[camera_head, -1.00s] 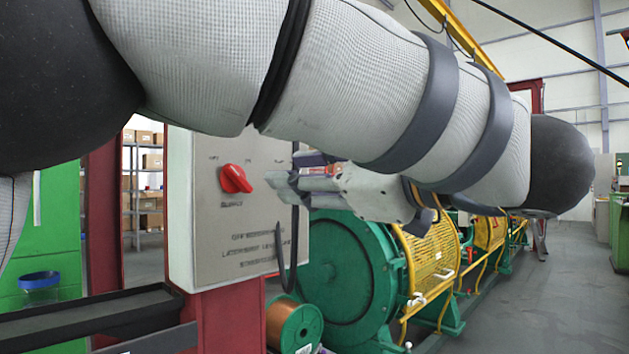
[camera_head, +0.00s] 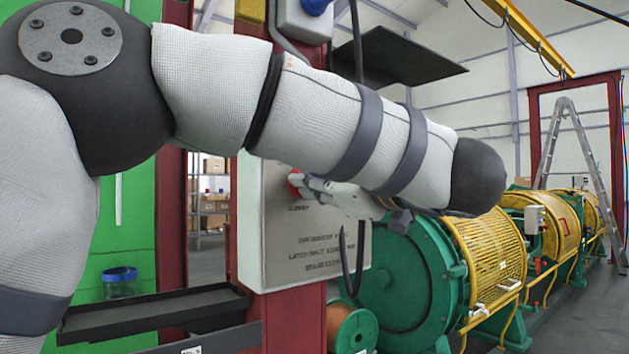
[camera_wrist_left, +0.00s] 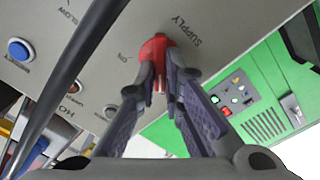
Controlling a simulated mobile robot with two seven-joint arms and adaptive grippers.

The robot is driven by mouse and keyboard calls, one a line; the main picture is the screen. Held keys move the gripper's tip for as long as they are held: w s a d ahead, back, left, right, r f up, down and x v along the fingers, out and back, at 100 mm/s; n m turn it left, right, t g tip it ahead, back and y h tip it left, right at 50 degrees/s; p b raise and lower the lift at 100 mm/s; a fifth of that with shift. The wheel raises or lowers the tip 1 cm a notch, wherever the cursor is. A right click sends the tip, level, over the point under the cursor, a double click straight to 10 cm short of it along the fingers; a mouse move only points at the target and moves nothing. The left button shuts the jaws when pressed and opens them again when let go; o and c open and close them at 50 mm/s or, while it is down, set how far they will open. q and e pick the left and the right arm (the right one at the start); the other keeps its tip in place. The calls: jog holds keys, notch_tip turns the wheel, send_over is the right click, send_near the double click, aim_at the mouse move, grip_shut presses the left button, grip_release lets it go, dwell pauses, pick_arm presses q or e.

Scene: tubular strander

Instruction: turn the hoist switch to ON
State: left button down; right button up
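The grey control box (camera_head: 300,262) is on a red post in the head view. My left gripper (camera_head: 305,184) reaches it from the right. In the left wrist view, the fingers (camera_wrist_left: 162,82) of my left gripper close around a red rotary switch (camera_wrist_left: 155,47). The red grip shows between the fingertips. The print beside it reads SUPPLY and ON. A partly hidden label starting "HO" (camera_wrist_left: 73,107) lies lower left, near a small round grey part (camera_wrist_left: 110,112); I cannot tell whether that is the hoist switch. My right gripper is not in view.
A black cable (camera_wrist_left: 62,85) crosses in front of the panel, left of the fingers. A blue button (camera_wrist_left: 20,49) sits at the upper left. A black tray (camera_head: 150,315) stands left of the box, and green drums with yellow guards (camera_head: 490,255) stand at the right.

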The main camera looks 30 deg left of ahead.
pick_arm(q)
jog(key=shift+m, duration=0.4)
jog(key=shift+w+d+m, duration=0.1)
jog(key=shift+w+m, duration=0.05)
jog(key=shift+m, duration=2.7)
jog(key=shift+w+m, duration=0.1)
jog(key=shift+m, duration=2.8)
jog(key=shift+w+d+m, duration=0.1)
jog(key=shift+w+m, duration=0.05)
jog(key=shift+m, duration=2.7)
jog(key=c, duration=1.7)
grip_release()
jog(key=shift+d, duration=0.1)
